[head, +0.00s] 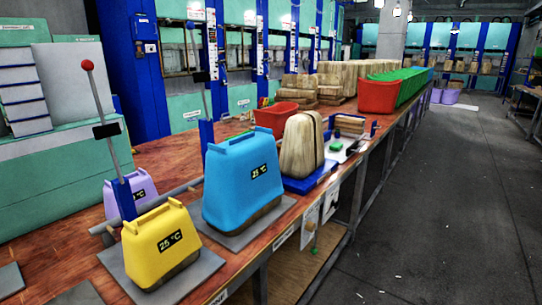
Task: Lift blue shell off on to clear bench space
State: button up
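The blue shell (238,180) is a tapered cover with handle-like humps on top and a "25 °C" display on its front. It sits upright over a brown wooden-looking block (250,225) whose lower edge shows beneath it, on a grey plate (275,218) on the bench. A yellow shell (158,243) of the same kind stands to its front left, and a purple shell (130,192) is behind the yellow one, partly hidden. My gripper is not in view.
The wooden bench (165,157) runs away to the right. A lever with a red knob (88,66) rises beside the shells. An uncovered block (302,145) stands on a blue base behind. Red (377,97) and green bins line the bench further back. Bench surface left of the blue shell looks clear.

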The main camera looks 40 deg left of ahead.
aim_at(242, 175)
jog(key=i+u, duration=0.15)
jog(key=i, duration=0.6)
jog(key=i+l+u, duration=0.1)
jog(key=i+l, duration=0.15)
jog(key=i, duration=0.5)
